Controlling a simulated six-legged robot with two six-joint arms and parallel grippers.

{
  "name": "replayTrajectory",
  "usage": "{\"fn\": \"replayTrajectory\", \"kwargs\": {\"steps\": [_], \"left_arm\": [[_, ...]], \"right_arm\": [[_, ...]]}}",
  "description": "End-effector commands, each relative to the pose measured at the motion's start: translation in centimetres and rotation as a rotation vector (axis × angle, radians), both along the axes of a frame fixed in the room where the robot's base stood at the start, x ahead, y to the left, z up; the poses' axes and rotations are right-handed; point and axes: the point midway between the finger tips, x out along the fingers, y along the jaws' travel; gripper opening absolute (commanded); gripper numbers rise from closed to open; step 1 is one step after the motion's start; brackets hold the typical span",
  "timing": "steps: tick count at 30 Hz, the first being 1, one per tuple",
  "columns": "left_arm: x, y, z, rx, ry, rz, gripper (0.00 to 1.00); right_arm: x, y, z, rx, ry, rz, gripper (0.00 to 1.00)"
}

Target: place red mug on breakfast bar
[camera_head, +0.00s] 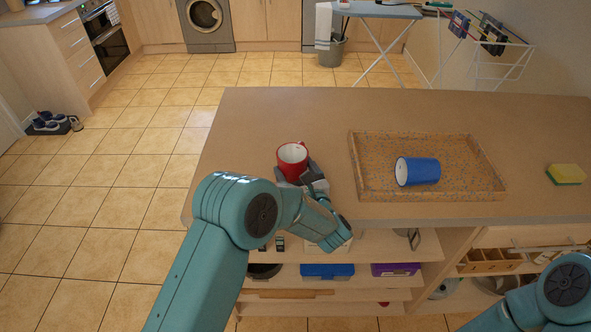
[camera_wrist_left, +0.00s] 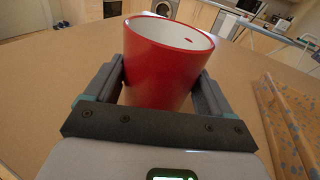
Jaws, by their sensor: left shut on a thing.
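The red mug (camera_head: 292,157) is upright over the left part of the breakfast bar (camera_head: 270,112), with its white inside showing. My left gripper (camera_head: 302,180) is shut on it from the near side. In the left wrist view the red mug (camera_wrist_left: 165,68) sits between the two fingers (camera_wrist_left: 160,92), one on each side. I cannot tell whether its base touches the bar top. My right gripper is not in view; only part of my right arm shows at the lower right.
A speckled tray (camera_head: 362,183) on the bar holds a blue mug (camera_head: 418,171) lying on its side. A yellow and green sponge (camera_head: 566,174) lies at the far right. Shelves below the bar hold a blue box (camera_head: 327,271) and a purple box (camera_head: 396,269). The bar's back left is clear.

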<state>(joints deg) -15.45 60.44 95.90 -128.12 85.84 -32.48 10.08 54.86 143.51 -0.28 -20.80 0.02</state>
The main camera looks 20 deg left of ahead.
Motion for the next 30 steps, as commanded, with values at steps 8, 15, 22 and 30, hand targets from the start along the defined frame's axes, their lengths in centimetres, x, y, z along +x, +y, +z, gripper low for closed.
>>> {"fn": "replayTrajectory", "kwargs": {"steps": [8,15,22,30], "left_arm": [[0.0,0.0,-0.1,0.000,-0.004,0.000,0.40],[0.0,0.0,-0.4,0.000,-0.001,0.000,1.00],[0.0,0.0,-0.1,0.000,-0.001,0.000,1.00],[-3.6,-3.1,-0.2,0.001,-0.001,-0.007,1.00]], "right_arm": [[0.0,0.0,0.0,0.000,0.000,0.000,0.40],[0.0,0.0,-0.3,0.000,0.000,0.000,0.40],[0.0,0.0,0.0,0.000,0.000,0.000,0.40],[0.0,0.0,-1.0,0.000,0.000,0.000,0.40]]}}
